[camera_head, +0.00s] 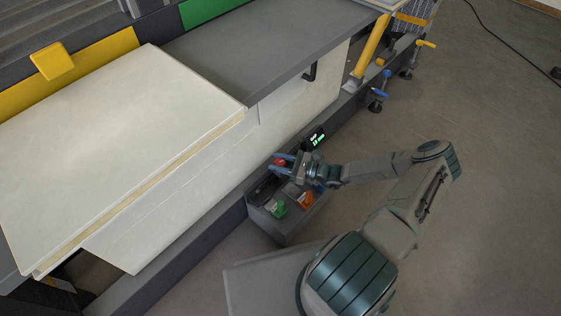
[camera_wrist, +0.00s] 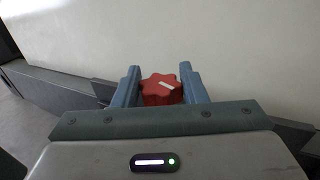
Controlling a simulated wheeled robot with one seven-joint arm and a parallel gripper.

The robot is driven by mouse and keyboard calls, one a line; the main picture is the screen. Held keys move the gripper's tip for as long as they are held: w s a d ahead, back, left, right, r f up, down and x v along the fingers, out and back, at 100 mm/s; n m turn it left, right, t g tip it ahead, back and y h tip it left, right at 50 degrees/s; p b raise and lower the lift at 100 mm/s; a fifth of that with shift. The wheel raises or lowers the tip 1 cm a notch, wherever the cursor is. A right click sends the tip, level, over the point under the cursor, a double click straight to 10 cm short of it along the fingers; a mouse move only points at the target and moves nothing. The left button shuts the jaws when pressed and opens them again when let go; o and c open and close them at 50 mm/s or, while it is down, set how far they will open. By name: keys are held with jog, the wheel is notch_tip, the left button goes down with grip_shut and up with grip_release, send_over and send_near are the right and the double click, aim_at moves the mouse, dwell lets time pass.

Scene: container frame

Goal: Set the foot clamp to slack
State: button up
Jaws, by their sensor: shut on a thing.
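In the head view the red knob (camera_head: 280,162) shows small at the fingertips of my gripper (camera_head: 283,166), on a grey control box (camera_head: 268,217) low beside the bench. Which part is the foot clamp I cannot tell. Lettering by the knob is too small to read.
A small display with green text (camera_head: 317,138) stands just behind my gripper. A green knob (camera_head: 278,208) and an orange knob (camera_head: 305,200) are on the same box. A pale panel (camera_head: 110,130) lies on the bench at left. Open floor (camera_head: 480,150) lies to the right.

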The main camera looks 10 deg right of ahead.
jog(key=shift+w+d+f+n+g+y+b, duration=0.15)
jog(key=shift+n+g+y+b, duration=0.15)
jog(key=shift+n+g+b, duration=0.25)
jog(key=shift+a+f+n+g+y+b, duration=0.1)
jog(key=shift+n+g+y+b, duration=0.25)
jog(key=shift+g+b, duration=0.25)
jog(key=shift+d+r+n+g+y+b, duration=0.1)
jog(key=shift+r+n+g+y+b, duration=0.2)
jog(key=shift+n+g, duration=0.55)
jog(key=o, duration=1)
jog(key=shift+d+m, duration=0.1)
jog(key=shift+m, duration=0.15)
jog(key=shift+c, duration=0.2)
jog(key=p+v, duration=0.3)
jog(key=v, duration=1)
jog(key=shift+d, duration=0.4)
